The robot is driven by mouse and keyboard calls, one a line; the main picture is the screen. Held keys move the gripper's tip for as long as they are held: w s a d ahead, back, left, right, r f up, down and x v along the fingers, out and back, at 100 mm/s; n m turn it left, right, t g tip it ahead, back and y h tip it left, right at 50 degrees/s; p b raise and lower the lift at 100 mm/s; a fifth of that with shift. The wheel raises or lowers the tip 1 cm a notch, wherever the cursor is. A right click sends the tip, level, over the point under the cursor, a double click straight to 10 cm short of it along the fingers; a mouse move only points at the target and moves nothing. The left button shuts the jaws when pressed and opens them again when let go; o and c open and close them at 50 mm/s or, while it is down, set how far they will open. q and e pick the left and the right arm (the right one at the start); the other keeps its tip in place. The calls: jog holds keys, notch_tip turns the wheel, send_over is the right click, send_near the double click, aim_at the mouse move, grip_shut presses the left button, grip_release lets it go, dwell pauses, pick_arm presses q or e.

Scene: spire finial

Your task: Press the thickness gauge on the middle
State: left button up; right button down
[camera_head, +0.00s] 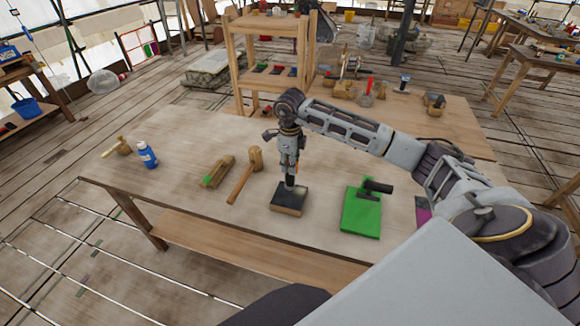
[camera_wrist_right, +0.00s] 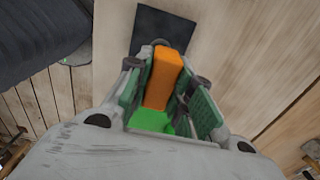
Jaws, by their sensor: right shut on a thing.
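My right gripper (camera_head: 290,180) points down over a dark-topped wooden block (camera_head: 290,197) near the table's front edge. In the right wrist view the gripper (camera_wrist_right: 165,95) is shut on an orange and green piece (camera_wrist_right: 164,78), which looks like the thickness gauge. The block shows as a dark square (camera_wrist_right: 160,25) beyond the piece. The gripper hides part of the block, and I cannot tell whether the piece touches it. The left gripper is not in view.
On the table (camera_head: 190,140) a wooden mallet (camera_head: 243,180), a wooden plane-like tool (camera_head: 217,172) and a blue bottle (camera_head: 147,155) stand left of the block. A green board (camera_head: 360,215) with a black-handled tool (camera_head: 378,186) lies to the right.

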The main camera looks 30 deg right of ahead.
jog(key=shift+f, duration=0.1)
jog(key=shift+f+b, duration=1.7)
jog(key=shift+f, duration=0.5)
jog(key=c, duration=1.2)
grip_release()
jog(key=shift+o, duration=0.2)
jog(key=shift+r, duration=6)
